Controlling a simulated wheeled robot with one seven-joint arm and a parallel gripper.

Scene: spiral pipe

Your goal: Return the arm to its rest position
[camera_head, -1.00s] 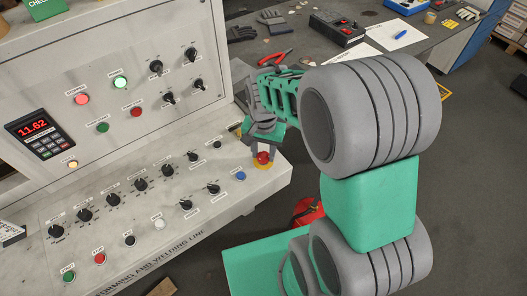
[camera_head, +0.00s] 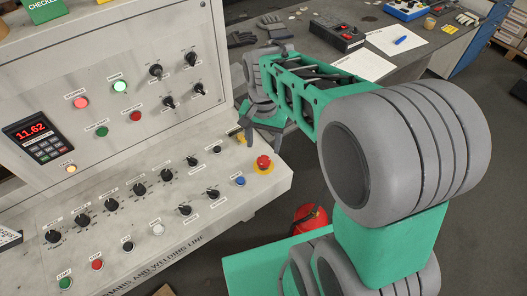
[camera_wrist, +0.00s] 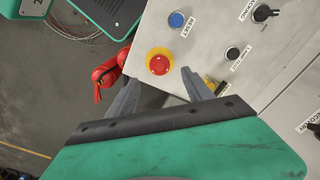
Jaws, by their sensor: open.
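My gripper (camera_head: 246,136) is open and empty beside the right edge of the control panel in the head view. My green and grey arm reaches to it from the right. In the wrist view its two grey fingers (camera_wrist: 160,92) stand apart with nothing between them but the panel below. The red emergency stop button (camera_head: 263,162) on its yellow ring is clear of the fingers. It also shows in the wrist view (camera_wrist: 159,64), a little beyond the fingertips.
The sloped control panel (camera_head: 215,228) carries several knobs and buttons, with a blue button (camera_head: 239,181) near the stop button. A red fire extinguisher (camera_head: 311,217) stands on the floor right of the panel. A grey table (camera_head: 300,52) with papers and tools is behind my arm.

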